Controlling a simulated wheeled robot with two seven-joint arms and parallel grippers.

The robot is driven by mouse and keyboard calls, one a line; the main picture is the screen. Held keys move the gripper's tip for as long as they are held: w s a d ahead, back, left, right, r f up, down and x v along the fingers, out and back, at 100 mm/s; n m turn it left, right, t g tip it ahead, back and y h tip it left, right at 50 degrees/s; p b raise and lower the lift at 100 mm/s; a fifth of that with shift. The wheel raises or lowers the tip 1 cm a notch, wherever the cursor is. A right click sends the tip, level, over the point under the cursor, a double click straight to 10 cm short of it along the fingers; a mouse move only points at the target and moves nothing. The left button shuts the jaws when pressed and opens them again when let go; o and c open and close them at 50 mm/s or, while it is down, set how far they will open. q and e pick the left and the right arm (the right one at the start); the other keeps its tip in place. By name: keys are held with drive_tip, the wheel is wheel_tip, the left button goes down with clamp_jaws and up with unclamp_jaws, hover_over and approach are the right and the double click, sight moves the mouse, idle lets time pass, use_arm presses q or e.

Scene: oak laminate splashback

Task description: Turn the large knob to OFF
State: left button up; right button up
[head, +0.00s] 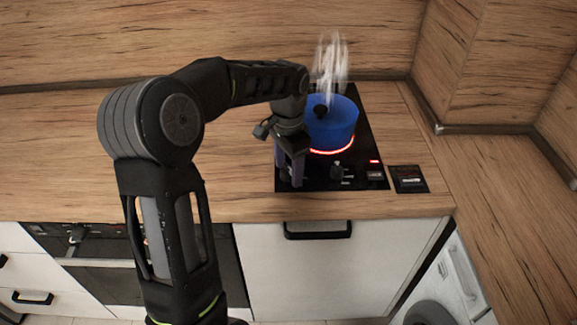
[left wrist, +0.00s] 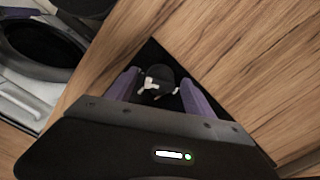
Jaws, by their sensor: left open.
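The black cooktop (head: 357,102) is set in the wooden counter. My left gripper (head: 291,175) is over its front left edge, fingers pointing down. The gripper is open, its purple fingers apart. In the left wrist view a dark knob (left wrist: 160,92) with a white mark sits between the fingers (left wrist: 158,80), with visible gaps at its sides. In the head view the gripper covers most of this spot. Another knob (head: 337,172) stands to the right on the front strip. I cannot read the knob markings or settings. My right gripper is not in view.
A blue pot (head: 332,125) with a black lid knob stands steaming on a glowing red ring (head: 333,151) behind the knobs. A red light (head: 374,161) shows at the right. A small black panel (head: 409,179) lies right of the cooktop. The counter to the left (head: 60,160) is clear.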

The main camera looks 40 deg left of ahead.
use_arm(q)
clamp_jaws()
idle(0.5)
